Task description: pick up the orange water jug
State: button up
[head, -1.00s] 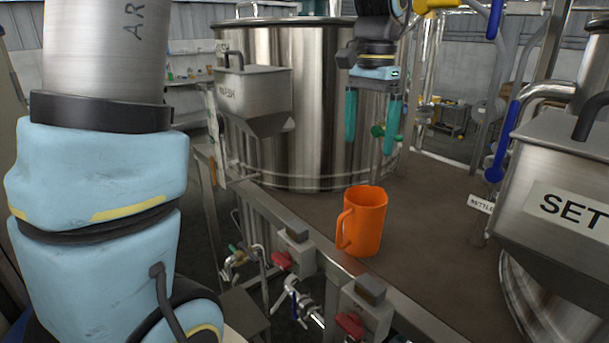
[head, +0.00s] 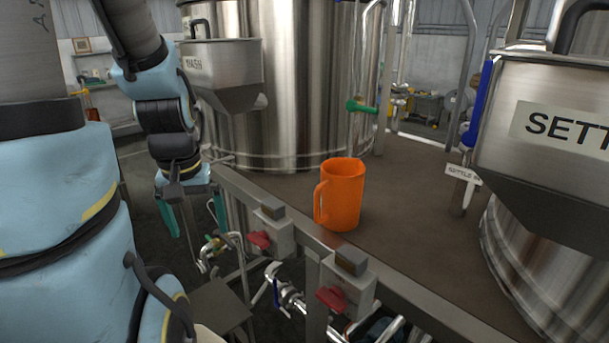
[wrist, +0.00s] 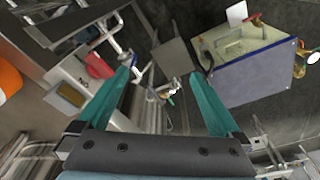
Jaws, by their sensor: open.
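The orange water jug (head: 341,196) stands upright on the brown deck near its front edge, with its handle toward the left. In the wrist view only a part of the orange jug (wrist: 9,77) shows at the left edge. My gripper (head: 196,231) hangs to the left of the jug, apart from it, outside the deck's rail, with its teal fingers pointing down. In the wrist view my gripper (wrist: 168,75) has its fingers wide apart with nothing held between them.
A steel tank (head: 300,90) with a hopper marked WASH (head: 225,75) stands behind the jug. A hopper marked SETT (head: 550,130) is at the right. Brown deck around the jug is clear.

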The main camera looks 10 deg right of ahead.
aim_at(341, 187)
jog(key=k+u, duration=0.35)
jog(key=k+j+u, duration=0.15)
jog(key=k+u, duration=0.2)
jog(key=k+j+u, duration=0.25)
jog(key=k+u, duration=0.15)
jog(key=k, duration=0.1)
